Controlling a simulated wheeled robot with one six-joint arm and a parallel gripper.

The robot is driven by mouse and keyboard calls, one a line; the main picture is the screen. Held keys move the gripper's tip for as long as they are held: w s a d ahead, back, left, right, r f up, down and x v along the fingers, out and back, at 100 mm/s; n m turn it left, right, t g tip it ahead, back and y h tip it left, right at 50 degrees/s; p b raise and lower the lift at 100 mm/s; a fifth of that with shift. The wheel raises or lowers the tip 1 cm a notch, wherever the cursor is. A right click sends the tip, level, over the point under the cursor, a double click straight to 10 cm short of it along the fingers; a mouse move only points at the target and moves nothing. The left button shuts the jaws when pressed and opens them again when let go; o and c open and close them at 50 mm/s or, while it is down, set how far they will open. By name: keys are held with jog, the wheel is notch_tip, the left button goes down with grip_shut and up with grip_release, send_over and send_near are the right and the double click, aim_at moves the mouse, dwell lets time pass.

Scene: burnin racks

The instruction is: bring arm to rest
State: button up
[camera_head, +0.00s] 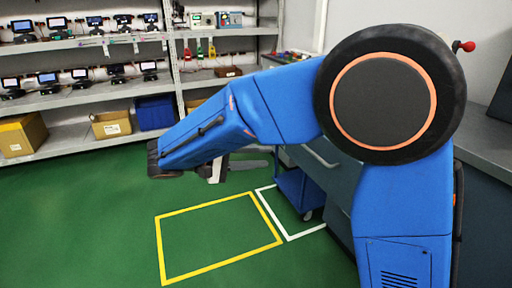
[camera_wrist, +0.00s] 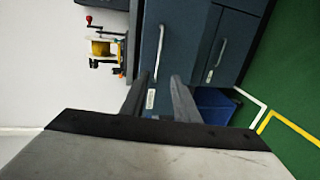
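My blue arm (camera_head: 285,100) is raised and bent, reaching left across the head view over the green floor. My gripper (camera_wrist: 160,78) shows in the wrist view with its two dark fingers apart and nothing between them. In the head view my gripper (camera_head: 250,164) is partly hidden under the forearm and points right, toward the drawer cabinet (camera_head: 322,176). In the wrist view the cabinet (camera_wrist: 183,45) lies beyond the fingertips; no contact with it can be seen.
Shelves (camera_head: 85,92) at the back left hold several small devices and bins. A blue cart (camera_head: 300,188) stands beside the cabinet. A yellow floor outline (camera_head: 222,264) encloses bare floor. A yellow spool (camera_wrist: 101,48) shows in the wrist view. The left floor is clear.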

jog(key=s+d+f+m+g+y, duration=0.1)
jog(key=s+d+g+y, duration=0.2)
jog(key=d, duration=0.7)
jog(key=s+d+f+g+y, duration=0.25)
jog(key=s+d, duration=0.35)
jog(key=d, duration=0.3)
jog(key=s+d+f+m+t+y, duration=0.1)
jog(key=s+d+y, duration=0.1)
jog(key=s, duration=0.3)
jog(key=s+d+f+m+t+y, duration=0.1)
jog(key=s+f+t+y, duration=0.1)
jog(key=s+y, duration=0.2)
jog(key=s+d+f+m+t+y, duration=0.1)
jog(key=s+d+f+t+y, duration=0.1)
jog(key=s, duration=0.4)
jog(key=shift+d+y, duration=0.3)
jog(key=shift+y, duration=0.25)
